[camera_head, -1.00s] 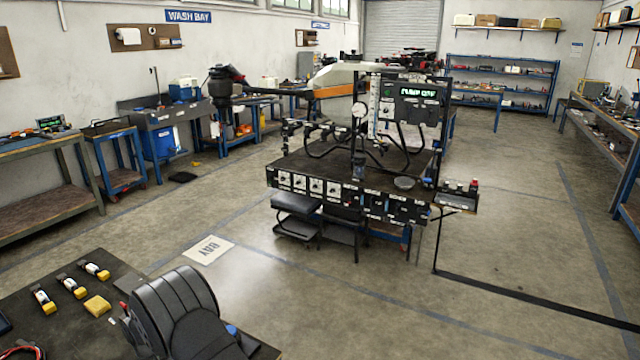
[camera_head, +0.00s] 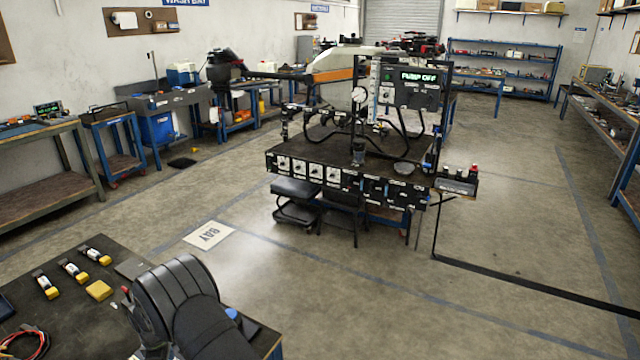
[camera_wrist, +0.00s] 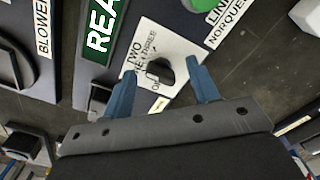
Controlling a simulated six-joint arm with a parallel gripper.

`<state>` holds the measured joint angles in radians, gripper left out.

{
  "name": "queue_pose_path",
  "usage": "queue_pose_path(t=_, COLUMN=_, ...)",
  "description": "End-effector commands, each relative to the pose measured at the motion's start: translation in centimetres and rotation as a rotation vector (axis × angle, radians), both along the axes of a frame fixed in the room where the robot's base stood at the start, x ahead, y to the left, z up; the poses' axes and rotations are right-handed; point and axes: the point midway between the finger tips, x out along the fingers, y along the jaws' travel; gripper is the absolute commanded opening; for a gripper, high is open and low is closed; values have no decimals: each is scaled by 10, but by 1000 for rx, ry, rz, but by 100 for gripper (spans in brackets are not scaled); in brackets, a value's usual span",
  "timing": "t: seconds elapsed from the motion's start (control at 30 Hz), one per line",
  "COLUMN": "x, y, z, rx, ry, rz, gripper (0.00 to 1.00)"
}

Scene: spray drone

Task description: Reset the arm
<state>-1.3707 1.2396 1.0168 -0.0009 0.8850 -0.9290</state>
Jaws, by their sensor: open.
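In the wrist view my gripper (camera_wrist: 160,88) is open, with its two blue fingers spread apart and nothing held between them. A black rotary knob (camera_wrist: 160,70) on a white plate (camera_wrist: 185,45) marked with number words lies beyond the fingertips, in the gap between them. I cannot tell how far the fingers are from the plate. My gripper is not clearly visible in the head view.
The head view shows a dark workbench (camera_head: 325,150) with a panel reading PUMP OFF (camera_head: 418,76). At lower left a dark table (camera_head: 60,325) holds several yellow-capped bottles.

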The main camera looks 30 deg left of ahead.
Motion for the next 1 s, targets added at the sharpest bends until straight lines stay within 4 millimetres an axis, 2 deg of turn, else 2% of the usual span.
queue_pose_path(t=0.07, x=0, y=0, z=0, rx=1, ry=-1, rz=62, gripper=55)
queue_pose_path(t=0.2, x=0, y=1, z=29, rx=3, ry=-2, rz=59, gripper=55)
queue_pose_path(t=0.43, x=0, y=1, z=56, rx=1, ry=0, rz=57, gripper=55)
queue_pose_path(t=1.0, x=0, y=0, z=61, rx=0, ry=0, rz=56, gripper=55)
